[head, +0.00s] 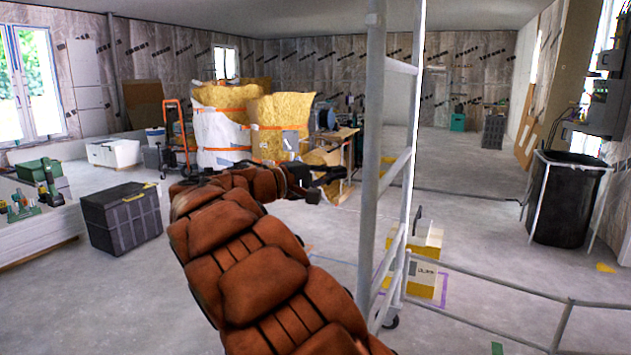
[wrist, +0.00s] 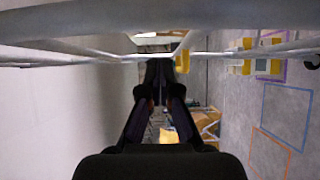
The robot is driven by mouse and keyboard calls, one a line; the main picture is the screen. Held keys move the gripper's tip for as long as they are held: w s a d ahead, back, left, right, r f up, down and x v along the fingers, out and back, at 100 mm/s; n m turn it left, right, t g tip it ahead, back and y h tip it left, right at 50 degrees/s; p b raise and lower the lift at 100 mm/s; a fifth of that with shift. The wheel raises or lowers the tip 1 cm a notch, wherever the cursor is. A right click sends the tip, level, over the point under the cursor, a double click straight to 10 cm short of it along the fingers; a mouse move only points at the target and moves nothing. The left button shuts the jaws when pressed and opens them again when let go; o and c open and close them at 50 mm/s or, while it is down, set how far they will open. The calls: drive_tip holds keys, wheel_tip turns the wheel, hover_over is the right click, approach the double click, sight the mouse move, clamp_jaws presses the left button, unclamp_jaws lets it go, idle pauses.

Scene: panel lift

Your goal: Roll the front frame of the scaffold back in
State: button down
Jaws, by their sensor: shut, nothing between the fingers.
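The scaffold's tall white ladder-like frame (head: 371,140) stands upright right of centre in the head view, with two posts joined by short rungs. A caster (head: 391,322) shows at its foot. Thin grey tubes (head: 505,288) run low to the right from it. My gripper (head: 328,176) is left of the near post in the head view; I cannot tell whether it touches the frame. In the wrist view my gripper (wrist: 160,72) is shut and empty, its tips close to pale scaffold tubes (wrist: 75,52) crossing the top. The scaffold's top is out of view.
A yellow and white box (head: 424,268) sits on the floor by the frame, near purple floor markings. A black bin (head: 566,200) stands at right. A dark grey crate (head: 122,218) stands at left, and wrapped yellow insulation (head: 282,122) is behind my arm. The back-right floor is largely clear.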

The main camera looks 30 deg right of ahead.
drive_tip(key=shift+s+d+b, duration=0.35)
drive_tip(key=shift+s+d, duration=0.7)
drive_tip(key=shift+s, duration=0.1)
